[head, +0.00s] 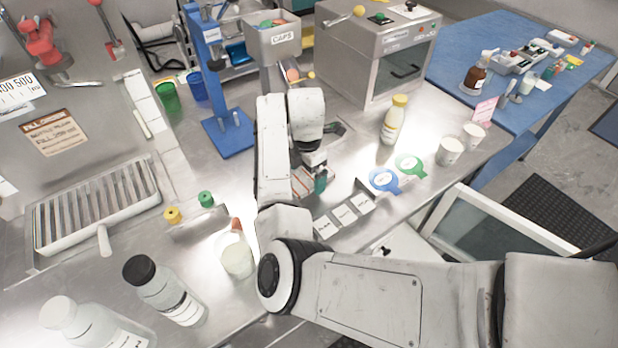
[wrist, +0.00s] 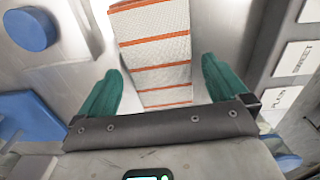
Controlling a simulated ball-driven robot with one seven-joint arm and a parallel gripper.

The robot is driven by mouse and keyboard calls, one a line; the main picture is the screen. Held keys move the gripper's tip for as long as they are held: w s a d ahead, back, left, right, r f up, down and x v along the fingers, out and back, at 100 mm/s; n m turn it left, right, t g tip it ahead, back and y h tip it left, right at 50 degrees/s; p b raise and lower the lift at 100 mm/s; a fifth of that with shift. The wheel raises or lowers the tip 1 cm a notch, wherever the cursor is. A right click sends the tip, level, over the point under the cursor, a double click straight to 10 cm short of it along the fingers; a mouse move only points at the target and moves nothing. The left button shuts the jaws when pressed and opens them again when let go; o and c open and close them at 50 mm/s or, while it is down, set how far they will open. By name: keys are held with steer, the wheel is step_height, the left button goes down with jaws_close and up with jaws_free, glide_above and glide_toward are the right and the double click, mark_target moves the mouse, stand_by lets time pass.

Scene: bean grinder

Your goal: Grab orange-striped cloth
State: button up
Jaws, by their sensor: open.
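The orange-striped cloth (wrist: 155,55) is white with orange bands. In the wrist view it lies on the metal counter between and beyond my fingers. In the head view a small part of the cloth (head: 304,181) shows beside my gripper (head: 319,184), and my arm hides the rest. My gripper also shows in the wrist view (wrist: 160,85) with its two green fingers spread wide, one on each side of the cloth. Nothing is held. I cannot tell the exact height of the fingertips over the cloth.
A label strip (head: 343,213) stands to the right of the cloth. A blue stand (head: 229,135) is behind, left of my arm.

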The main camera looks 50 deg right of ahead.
steer(key=shift+f, duration=0.35)
steer(key=shift+c, duration=0.2)
steer(key=c, duration=1)
